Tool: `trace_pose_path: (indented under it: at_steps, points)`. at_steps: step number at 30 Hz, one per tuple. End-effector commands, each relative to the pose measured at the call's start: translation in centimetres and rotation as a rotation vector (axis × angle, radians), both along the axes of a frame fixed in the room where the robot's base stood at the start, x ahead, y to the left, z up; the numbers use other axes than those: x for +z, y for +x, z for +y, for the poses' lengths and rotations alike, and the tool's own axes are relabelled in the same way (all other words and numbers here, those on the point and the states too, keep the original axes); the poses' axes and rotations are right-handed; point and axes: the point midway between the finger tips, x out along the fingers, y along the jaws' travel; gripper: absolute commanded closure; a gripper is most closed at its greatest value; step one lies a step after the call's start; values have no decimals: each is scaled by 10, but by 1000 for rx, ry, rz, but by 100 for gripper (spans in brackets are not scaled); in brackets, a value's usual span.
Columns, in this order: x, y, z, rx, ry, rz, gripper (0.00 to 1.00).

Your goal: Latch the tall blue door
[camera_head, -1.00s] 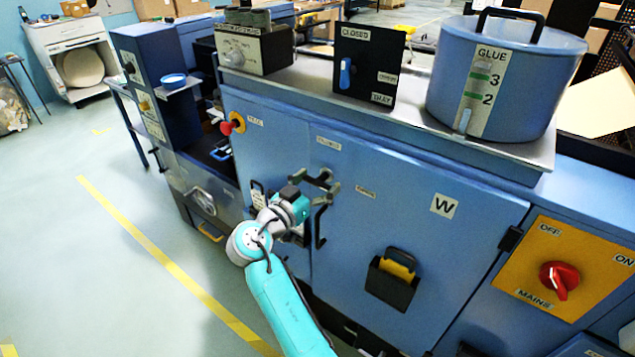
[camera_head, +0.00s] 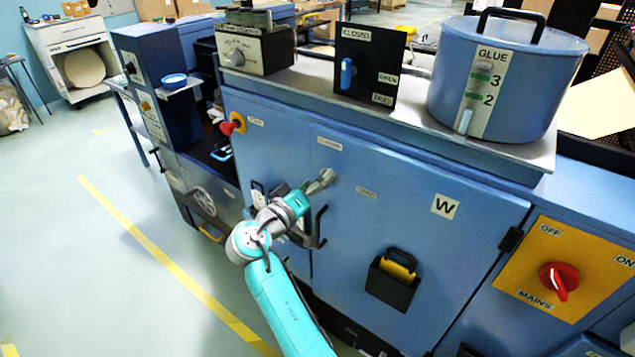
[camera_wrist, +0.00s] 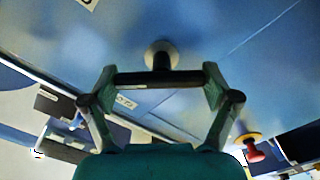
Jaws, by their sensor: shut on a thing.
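The tall blue door (camera_head: 415,225) carries a "W" sign and stands flush with the cabinet front, as far as I can see. A grey latch fitting (camera_head: 325,179) shows near its upper left edge. In the wrist view my gripper (camera_wrist: 160,82) is shut on the dark handle bar (camera_wrist: 150,78), with one finger at each end. A round pale hub (camera_wrist: 160,52) shows just behind the bar. In the head view my wrist hides part of the handle and fingers.
A black pull handle (camera_head: 320,228) stands out below the latch. A black holder with a yellow item (camera_head: 393,278) hangs on the door. A red knob (camera_head: 232,125) is at upper left, and a red mains switch (camera_head: 560,281) at right. The floor at left is clear.

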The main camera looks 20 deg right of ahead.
Motion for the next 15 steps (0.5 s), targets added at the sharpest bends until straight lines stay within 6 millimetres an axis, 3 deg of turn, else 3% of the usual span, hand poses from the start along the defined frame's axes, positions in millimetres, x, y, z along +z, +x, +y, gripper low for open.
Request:
trace_pose_path:
  at_steps: [15]
  points:
    - [-1,2,2,1,-283,386,48]
